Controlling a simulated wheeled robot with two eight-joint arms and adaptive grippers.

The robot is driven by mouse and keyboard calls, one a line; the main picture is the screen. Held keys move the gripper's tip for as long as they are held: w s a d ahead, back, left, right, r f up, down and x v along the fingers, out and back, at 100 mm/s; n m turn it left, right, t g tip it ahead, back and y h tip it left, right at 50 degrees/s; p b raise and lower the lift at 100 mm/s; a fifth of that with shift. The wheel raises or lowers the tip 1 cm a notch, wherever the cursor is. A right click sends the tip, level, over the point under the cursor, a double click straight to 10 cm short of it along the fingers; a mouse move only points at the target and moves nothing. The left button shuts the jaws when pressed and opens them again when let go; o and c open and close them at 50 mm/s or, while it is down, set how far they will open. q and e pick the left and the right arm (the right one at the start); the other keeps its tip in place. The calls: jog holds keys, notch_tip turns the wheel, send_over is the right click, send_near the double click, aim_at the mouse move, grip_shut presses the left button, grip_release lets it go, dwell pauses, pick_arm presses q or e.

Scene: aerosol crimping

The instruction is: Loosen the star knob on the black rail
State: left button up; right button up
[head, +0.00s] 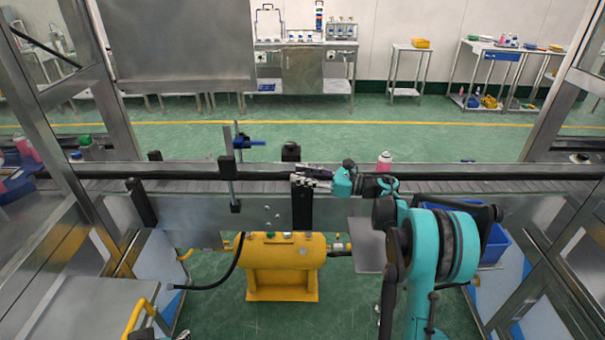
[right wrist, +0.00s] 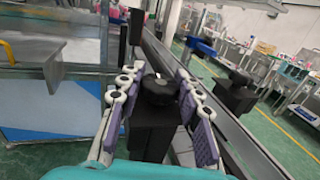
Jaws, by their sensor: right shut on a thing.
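The black star knob (right wrist: 160,90) sits on top of a black block (right wrist: 150,135) in the right wrist view. My right gripper (right wrist: 158,88) has its purple-padded fingers on either side of the knob and is shut on it. In the head view my right gripper (head: 312,178) is at the top of a black upright (head: 302,208) on the near side of the conveyor, and it hides the knob there. The black rail (head: 450,177) runs along the conveyor.
A pink bottle with a white cap (head: 384,162) stands on the conveyor just right of my right gripper. A post with a blue clamp (head: 238,145) stands to the left. A yellow tank (head: 283,262) is below, and a blue bin (head: 494,245) is at the right.

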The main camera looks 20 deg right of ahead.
jog(key=shift+n+g+y, duration=0.5)
jog(key=shift+n+g, duration=0.1)
jog(key=shift+g, duration=0.2)
jog(key=o, duration=1.2)
jog(key=v, duration=1.2)
